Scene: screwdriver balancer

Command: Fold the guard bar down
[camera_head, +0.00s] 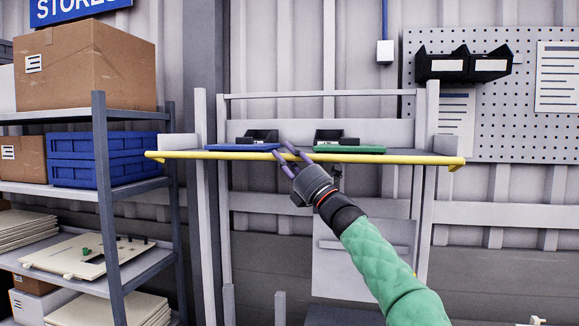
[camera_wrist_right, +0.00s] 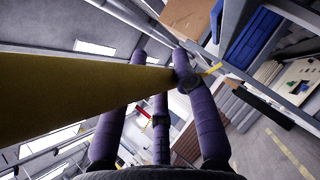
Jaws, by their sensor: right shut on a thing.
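The yellow guard bar (camera_head: 410,159) runs level across the front of a grey-framed shelf in the head view. Its ends bend at the left and right. My right gripper (camera_head: 289,152) reaches up from the lower right and is shut on the bar a little left of its middle. In the right wrist view the bar (camera_wrist_right: 80,90) comes in large from the left and passes between the purple fingers of my right gripper (camera_wrist_right: 163,75). The part of the bar inside the grip is hidden. My left gripper is not in view.
Behind the bar lie a blue tool or tray (camera_head: 243,147) and a green one (camera_head: 350,149), with black holders behind them. A rack (camera_head: 108,200) with cardboard and blue boxes stands close at the left. A pegboard (camera_head: 555,130) hangs at the right. Below the bar is mostly open.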

